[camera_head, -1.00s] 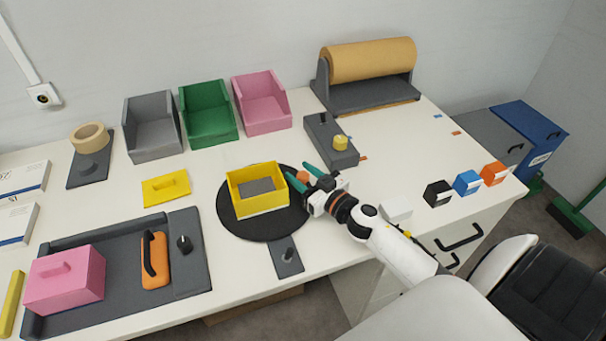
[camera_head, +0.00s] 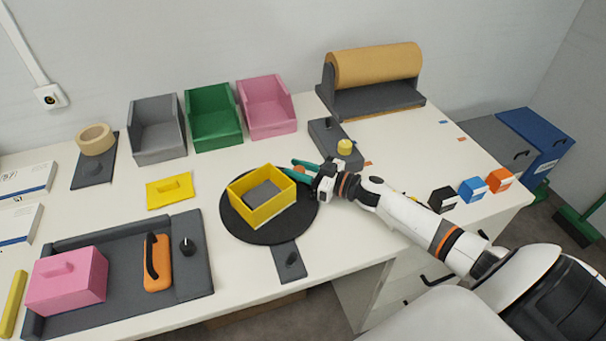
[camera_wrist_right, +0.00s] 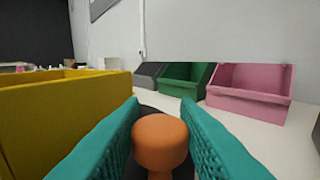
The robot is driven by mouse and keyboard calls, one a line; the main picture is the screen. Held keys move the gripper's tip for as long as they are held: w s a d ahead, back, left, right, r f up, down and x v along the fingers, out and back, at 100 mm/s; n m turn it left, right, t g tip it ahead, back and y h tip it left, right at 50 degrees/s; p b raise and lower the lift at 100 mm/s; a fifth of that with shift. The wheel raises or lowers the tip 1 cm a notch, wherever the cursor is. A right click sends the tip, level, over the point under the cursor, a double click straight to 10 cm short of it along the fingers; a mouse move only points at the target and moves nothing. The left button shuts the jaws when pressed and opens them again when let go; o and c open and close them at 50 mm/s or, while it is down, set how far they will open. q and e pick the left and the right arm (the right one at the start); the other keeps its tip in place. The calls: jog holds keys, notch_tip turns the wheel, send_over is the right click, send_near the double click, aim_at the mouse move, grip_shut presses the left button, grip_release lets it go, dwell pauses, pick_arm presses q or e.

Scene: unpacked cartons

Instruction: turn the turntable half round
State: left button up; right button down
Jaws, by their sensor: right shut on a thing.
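The turntable (camera_head: 237,225) is a round black disc on the white table. A yellow open box (camera_head: 262,213) with a grey inside floor stands on it, set at an angle. An orange round knob (camera_head: 300,168) rises near the disc's edge, beside the box. It also shows in the right wrist view (camera_wrist_right: 160,140). My right gripper (camera_head: 303,166) has teal fingers and is shut on the orange knob, with one finger on each side of it. In the right wrist view the yellow box (camera_wrist_right: 50,110) is at the left. My left gripper is in neither view.
A grey plate with a black knob (camera_head: 288,262) lies in front of the turntable. A grey block with a yellow knob (camera_head: 335,142) stands behind my right gripper. Grey, green and pink bins (camera_head: 266,108) line the back. A yellow lid (camera_head: 169,191) lies to the left.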

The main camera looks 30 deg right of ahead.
jog(key=c, duration=1.1)
grip_release()
jog(key=v, duration=1)
jog(key=shift+s+d+f, duration=0.1)
jog(key=shift+s+d, duration=0.05)
jog(key=shift+s, duration=0.05)
jog(key=shift+s+d, duration=0.4)
jog(key=shift+s, duration=0.2)
jog(key=shift+c, duration=0.7)
